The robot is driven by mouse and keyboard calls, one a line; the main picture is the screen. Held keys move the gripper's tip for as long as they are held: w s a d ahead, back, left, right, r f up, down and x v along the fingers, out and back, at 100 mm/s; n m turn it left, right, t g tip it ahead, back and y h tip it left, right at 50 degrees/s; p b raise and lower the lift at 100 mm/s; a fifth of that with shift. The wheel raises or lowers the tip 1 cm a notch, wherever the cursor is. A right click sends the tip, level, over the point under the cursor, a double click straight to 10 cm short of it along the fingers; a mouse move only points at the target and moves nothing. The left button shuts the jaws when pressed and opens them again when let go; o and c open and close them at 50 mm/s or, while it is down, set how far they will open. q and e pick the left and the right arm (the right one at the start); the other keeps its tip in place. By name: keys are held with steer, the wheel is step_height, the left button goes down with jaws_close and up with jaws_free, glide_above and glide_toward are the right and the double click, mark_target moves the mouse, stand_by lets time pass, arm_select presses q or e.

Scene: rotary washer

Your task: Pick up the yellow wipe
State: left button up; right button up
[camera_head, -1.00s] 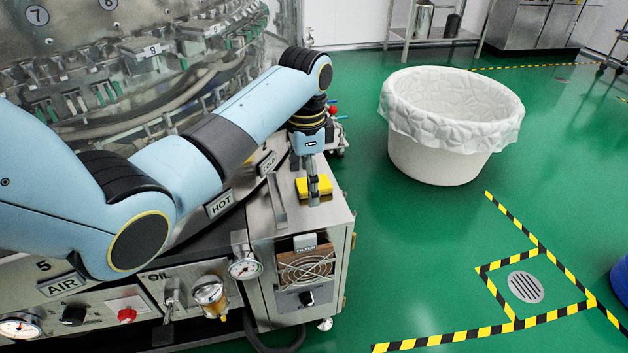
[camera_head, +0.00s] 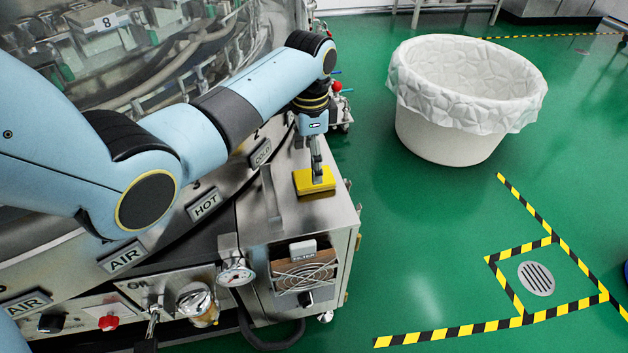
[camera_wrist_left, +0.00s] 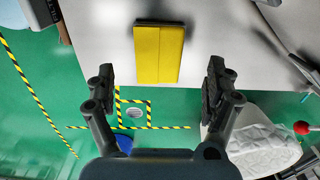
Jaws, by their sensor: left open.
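The yellow wipe (camera_head: 314,181) is a folded yellow rectangle lying on the metal top of the machine's cabinet (camera_head: 325,215). In the left wrist view the wipe (camera_wrist_left: 158,54) lies ahead of the fingertips, between their lines, with dark edges at its far end and side. My left gripper (camera_head: 316,170) points down over the wipe in the head view. In the left wrist view its two fingers (camera_wrist_left: 158,88) are spread wide with nothing between them. Whether a fingertip touches the wipe cannot be told. My right gripper is not in view.
A metal handle (camera_head: 271,192) stands up on the cabinet, left of the wipe. The washer, with its HOT sign (camera_head: 205,204), fills the left side. A white lined tub (camera_head: 455,135) stands on the green floor at right. A floor drain (camera_head: 536,279) lies inside striped tape.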

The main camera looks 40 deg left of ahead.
mark_target(310, 177)
arm_select(q)
step_height(310, 177, down, 4)
steer(key=shift+s+f+b, duration=0.1)
steer(key=shift+s+b, duration=0.05)
steer(key=shift+b, duration=0.6)
steer(key=shift+f, duration=0.45)
steer(key=shift+c, duration=0.8)
steer(key=c, duration=0.9)
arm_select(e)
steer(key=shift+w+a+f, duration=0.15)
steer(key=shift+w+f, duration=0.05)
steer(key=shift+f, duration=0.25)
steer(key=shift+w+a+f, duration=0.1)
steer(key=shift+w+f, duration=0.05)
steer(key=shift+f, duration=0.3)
arm_select(q)
steer(key=shift+r, duration=0.15)
